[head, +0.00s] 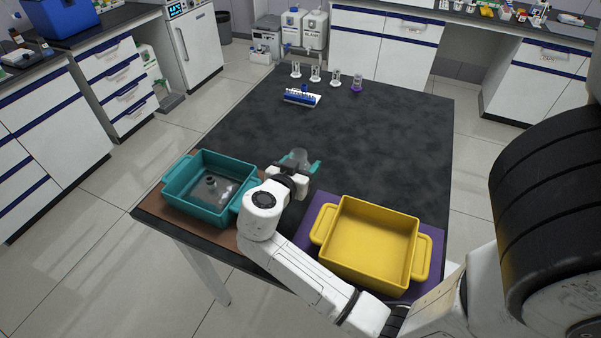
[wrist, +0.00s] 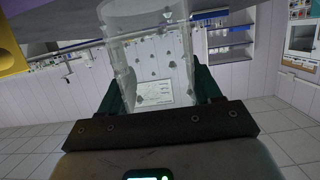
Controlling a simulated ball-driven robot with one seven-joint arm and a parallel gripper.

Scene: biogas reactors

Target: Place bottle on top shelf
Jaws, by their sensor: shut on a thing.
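My gripper (head: 300,167) is over the black table (head: 330,130), between the two trays and a little behind them. It is shut on a clear, see-through bottle (head: 297,157). In the wrist view the bottle (wrist: 150,60) stands between the dark green fingers, with a pale label and grey specks visible on or through it. Another clear bottle (head: 212,186) is in the teal tray (head: 183,210) at the left. In the wrist view a blue-edged shelf unit (wrist: 229,42) shows at the upper right; I cannot tell whether it is the task's shelf.
An empty yellow tray (head: 368,243) stands on a purple mat (head: 433,243) at the right. A blue-and-white tube rack (head: 301,97) and several small clear vessels (head: 315,74) stand at the table's far end. The table's middle is clear. Cabinets (head: 120,75) line the walls.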

